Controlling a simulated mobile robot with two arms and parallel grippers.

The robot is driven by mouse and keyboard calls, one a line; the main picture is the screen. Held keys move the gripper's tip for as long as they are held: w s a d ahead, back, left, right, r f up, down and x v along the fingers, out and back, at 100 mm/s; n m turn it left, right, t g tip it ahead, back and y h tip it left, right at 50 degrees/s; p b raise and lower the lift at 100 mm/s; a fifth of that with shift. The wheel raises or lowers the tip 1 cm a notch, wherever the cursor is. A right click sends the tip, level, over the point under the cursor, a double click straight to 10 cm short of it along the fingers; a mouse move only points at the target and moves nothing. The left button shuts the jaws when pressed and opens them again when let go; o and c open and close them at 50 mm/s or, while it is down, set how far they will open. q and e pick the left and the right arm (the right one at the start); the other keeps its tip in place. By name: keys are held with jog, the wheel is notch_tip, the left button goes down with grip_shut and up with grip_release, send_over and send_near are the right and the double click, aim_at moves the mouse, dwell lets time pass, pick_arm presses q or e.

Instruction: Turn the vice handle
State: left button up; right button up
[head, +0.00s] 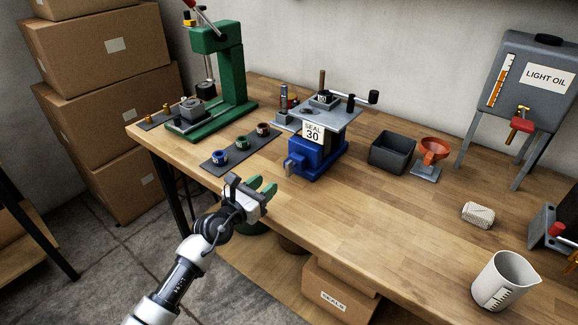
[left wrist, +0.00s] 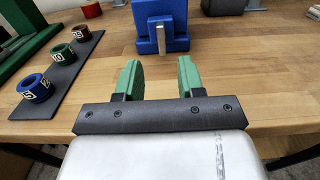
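The blue vice (head: 318,158) stands near the front edge of the bench, with a grey plate on top and a "SEAL 30" card on its front. A grey metal bar, seemingly the vice handle (head: 292,164), sticks out at its front left. In the left wrist view the handle (left wrist: 161,38) hangs upright on the front of the blue body (left wrist: 148,18). My left gripper (head: 264,187) is in front of the vice, short of the handle. Its green fingers (left wrist: 160,75) are apart with nothing between them. My right gripper is not in view.
A green press (head: 234,80) stands back left. A dark strip with several coloured rings (head: 240,143) lies left of the vice. Right are a dark bin (head: 392,153), an orange funnel (head: 434,149), an oil tank (head: 540,80) and a white jug (head: 502,280). The front middle bench is clear.

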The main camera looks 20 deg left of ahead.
aim_at(287, 168)
pick_arm(q)
jog(key=b+x, duration=0.1)
jog(key=x, duration=0.8)
jog(key=shift+w+d+f+b, duration=0.1)
jog(key=shift+w+b, duration=0.15)
jog(key=shift+b, duration=0.05)
jog(key=shift+w+d, duration=0.15)
jog(key=shift+w, duration=0.3)
grip_shut()
